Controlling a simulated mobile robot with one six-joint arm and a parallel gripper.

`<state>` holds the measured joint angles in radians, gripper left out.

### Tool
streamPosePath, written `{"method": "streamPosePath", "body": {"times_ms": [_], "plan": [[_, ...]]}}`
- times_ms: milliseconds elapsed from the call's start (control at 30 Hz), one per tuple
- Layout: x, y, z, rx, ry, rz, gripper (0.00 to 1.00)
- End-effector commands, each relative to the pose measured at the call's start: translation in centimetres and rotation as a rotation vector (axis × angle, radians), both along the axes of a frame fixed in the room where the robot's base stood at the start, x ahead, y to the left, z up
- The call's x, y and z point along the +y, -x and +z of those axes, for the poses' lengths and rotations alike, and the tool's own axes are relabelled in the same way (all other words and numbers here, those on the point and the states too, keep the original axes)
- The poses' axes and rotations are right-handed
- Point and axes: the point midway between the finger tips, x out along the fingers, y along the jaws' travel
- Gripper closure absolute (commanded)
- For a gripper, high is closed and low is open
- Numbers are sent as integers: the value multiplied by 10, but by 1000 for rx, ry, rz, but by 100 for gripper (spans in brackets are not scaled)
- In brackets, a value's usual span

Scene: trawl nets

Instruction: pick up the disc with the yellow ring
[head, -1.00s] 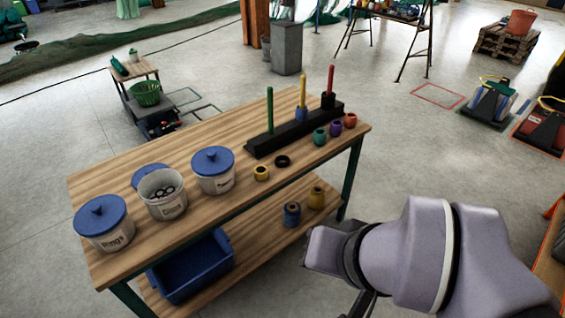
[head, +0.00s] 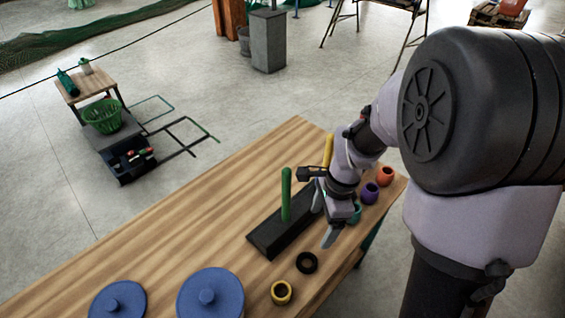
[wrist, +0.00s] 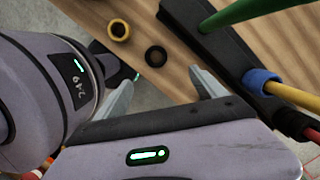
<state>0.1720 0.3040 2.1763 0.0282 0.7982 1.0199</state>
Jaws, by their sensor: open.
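A small round yellow ring piece with a dark centre (head: 281,292) lies on the wooden table near its front edge. It also shows at the top of the wrist view (wrist: 119,30). A black ring (head: 307,262) lies just beyond it, apart from it, and shows in the wrist view (wrist: 156,56). My gripper (head: 323,215) is over the table beside the peg rack, farther back and to the right of both pieces. In the wrist view my gripper (wrist: 162,76) has its fingers spread, with nothing between them. I cannot tell its exact height.
A black peg rack (head: 265,238) with a green peg (head: 286,195) stands close to my gripper. A blue ring (wrist: 262,78) sits on the yellow peg. Purple (head: 370,193) and orange (head: 357,176) pieces lie on the right. Blue lids (head: 211,293) are at front left.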

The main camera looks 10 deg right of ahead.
Motion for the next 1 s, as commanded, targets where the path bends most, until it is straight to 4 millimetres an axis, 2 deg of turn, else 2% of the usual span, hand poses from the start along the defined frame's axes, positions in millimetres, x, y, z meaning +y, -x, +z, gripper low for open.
{"method": "streamPosePath", "body": {"times_ms": [133,300,400,500,667,900,1000], "plan": [[2,0,-29,18,-2,-25,19],[10,1,-84,17,-2,-22,19],[13,1,-109,15,-2,-21,19],[16,1,-123,14,-1,-21,19],[18,2,-136,13,-1,-20,19],[23,6,-180,14,-1,-20,19],[24,5,-179,11,-1,-21,19]]}}
